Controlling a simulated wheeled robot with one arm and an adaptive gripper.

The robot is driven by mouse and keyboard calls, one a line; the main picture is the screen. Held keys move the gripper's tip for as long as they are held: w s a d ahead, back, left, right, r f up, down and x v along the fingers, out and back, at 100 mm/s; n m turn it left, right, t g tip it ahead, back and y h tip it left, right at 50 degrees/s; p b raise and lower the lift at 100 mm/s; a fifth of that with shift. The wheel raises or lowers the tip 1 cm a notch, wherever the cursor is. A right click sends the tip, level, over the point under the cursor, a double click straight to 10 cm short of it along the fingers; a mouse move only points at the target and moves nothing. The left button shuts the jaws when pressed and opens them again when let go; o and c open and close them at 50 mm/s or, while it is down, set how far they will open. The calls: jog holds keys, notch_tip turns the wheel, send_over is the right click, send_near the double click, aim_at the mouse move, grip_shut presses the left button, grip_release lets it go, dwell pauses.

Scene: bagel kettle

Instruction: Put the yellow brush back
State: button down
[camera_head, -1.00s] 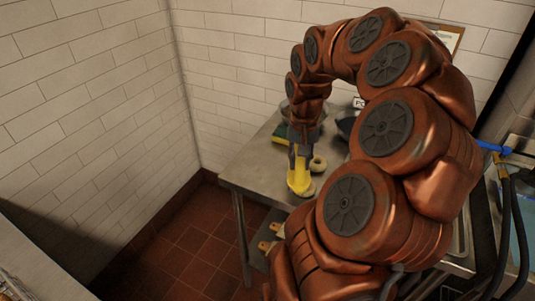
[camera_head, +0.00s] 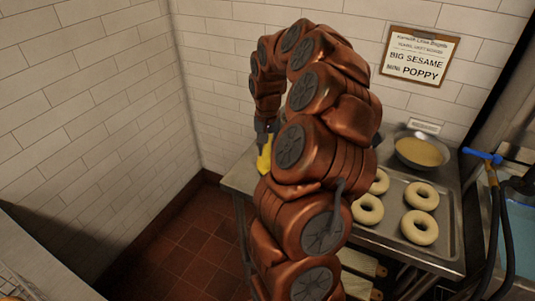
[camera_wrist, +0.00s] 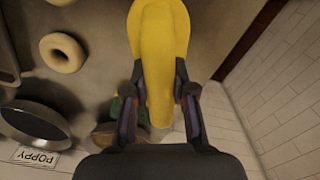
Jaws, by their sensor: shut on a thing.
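The yellow brush (camera_head: 264,160) is held in my gripper (camera_head: 266,136), above the left end of the steel table (camera_head: 238,180). In the wrist view the brush (camera_wrist: 158,35) lies between the two fingers of my gripper (camera_wrist: 160,76), which are shut on its yellow body. Its broad rounded end points away from the palm. No bristles can be made out. My arm hides much of the table in the head view.
A tray (camera_head: 447,225) with several bagels and a bowl of pale seeds (camera_head: 422,151) stand on the right. The wrist view shows a lone bagel (camera_wrist: 63,53), a dark pan-like bowl (camera_wrist: 32,123), a POPPY label (camera_wrist: 37,157) and a green item (camera_wrist: 115,108). Tiled walls close the corner.

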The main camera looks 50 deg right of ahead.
notch_tip(320, 180, down, 3)
jog(key=shift+r+p, duration=0.15)
jog(key=shift+p, duration=0.55)
jog(key=shift+f, duration=0.3)
jog(key=shift+f, duration=0.2)
jog(key=c, duration=1)
grip_release()
jog(key=shift+o, duration=0.2)
jog(key=shift+r, duration=0.1)
notch_tip(320, 180, up, 10)
jog(key=b, duration=0.3)
jog(key=shift+d+r, duration=0.1)
jog(key=shift+r, duration=0.05)
jog(key=shift+r+b, duration=0.35)
jog(key=shift+r, duration=0.6)
